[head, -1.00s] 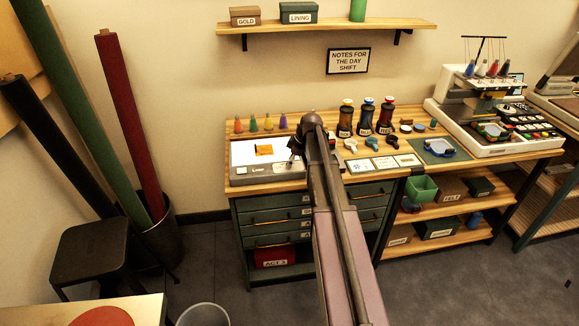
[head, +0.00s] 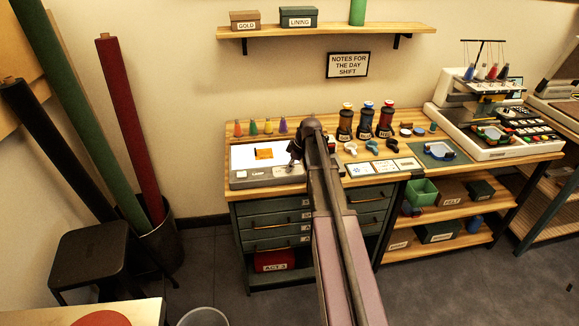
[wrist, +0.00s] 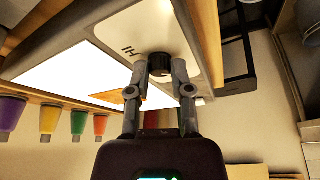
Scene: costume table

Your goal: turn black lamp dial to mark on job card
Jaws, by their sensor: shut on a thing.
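The black lamp dial (wrist: 159,66) sits on the pale front panel of the light box, beside the letters "HI" in the wrist view. My gripper (wrist: 158,72) is shut on the dial, one finger on each side of it. No pointer line on the dial can be made out. In the head view the light box (head: 240,181) stands at the left end of the workbench with a lit white top. My arm hides the dial there. Several white cards (head: 384,167) lie in a row right of my arm; their marks are too small to read.
An orange piece (head: 264,153) lies on the lit top. Several coloured cones (head: 268,126) stand behind the box. Labelled bottles (head: 366,121) stand right of my arm. A sewing machine (head: 490,100) fills the bench's right end. A shelf (head: 330,29) hangs above.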

